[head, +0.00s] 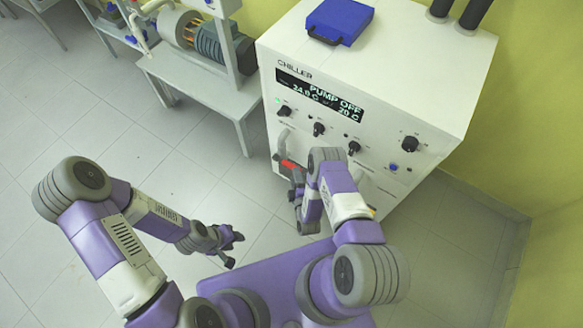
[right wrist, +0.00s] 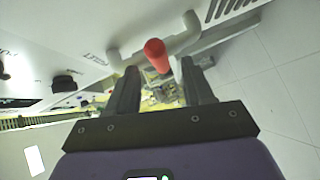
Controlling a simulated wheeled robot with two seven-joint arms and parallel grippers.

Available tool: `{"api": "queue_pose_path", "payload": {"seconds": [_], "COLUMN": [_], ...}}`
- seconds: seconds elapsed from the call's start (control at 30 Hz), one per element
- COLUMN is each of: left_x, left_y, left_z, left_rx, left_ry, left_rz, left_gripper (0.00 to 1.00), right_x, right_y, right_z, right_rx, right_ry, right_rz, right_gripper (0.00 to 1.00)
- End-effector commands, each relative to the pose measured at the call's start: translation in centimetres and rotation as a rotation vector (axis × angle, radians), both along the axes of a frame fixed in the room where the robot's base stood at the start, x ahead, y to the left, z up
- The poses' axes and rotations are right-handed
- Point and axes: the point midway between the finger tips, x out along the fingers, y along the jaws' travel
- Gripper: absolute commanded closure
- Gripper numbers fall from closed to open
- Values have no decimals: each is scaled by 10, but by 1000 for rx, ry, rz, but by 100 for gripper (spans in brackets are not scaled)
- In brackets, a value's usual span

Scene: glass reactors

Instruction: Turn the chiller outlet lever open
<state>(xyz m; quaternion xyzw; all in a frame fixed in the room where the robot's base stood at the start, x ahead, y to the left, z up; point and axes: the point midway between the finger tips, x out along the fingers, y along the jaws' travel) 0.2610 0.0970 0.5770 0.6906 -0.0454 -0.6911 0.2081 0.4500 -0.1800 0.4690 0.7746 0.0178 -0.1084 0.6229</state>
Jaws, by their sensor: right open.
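The white chiller (head: 400,75) stands at the upper right in the head view, its display reading PUMP OFF. A red lever handle (head: 288,163) shows low on its front face at the left. In the right wrist view the red lever (right wrist: 157,56) sticks out beside a pale bent pipe (right wrist: 182,42). My right gripper (right wrist: 160,88) is open, with the red lever's end near the gap between its fingers; contact cannot be told. In the head view my right arm partly hides this area. My left gripper (head: 233,250) is open and empty above the floor.
Several black knobs, such as one at the right (head: 410,143), sit on the chiller's front. A blue case (head: 340,20) lies on its top. A white bench (head: 205,85) with a motor (head: 200,35) stands to the left. The tiled floor (head: 100,110) at the left is clear.

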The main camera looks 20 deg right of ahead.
Motion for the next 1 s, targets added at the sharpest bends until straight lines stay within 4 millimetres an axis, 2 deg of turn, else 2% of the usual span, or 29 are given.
{"api": "queue_pose_path", "payload": {"seconds": [0.17,0.6,0.97,1.0], "left_x": [0,0,0,0], "left_y": [0,0,0,0], "left_z": [-7,-31,-32,-32], "left_rx": [0,0,0,0], "left_ry": [-1,-1,0,0], "left_rz": [0,0,0,0], "left_gripper": [60,60,60,60], "right_x": [5,66,73,73], "right_y": [-1,-8,-8,-8], "right_z": [-3,-12,-11,-11], "right_rx": [-73,-72,-71,-71], "right_ry": [-50,-49,-47,-47], "right_rz": [7,6,7,7], "right_gripper": [48,48,48,51]}}
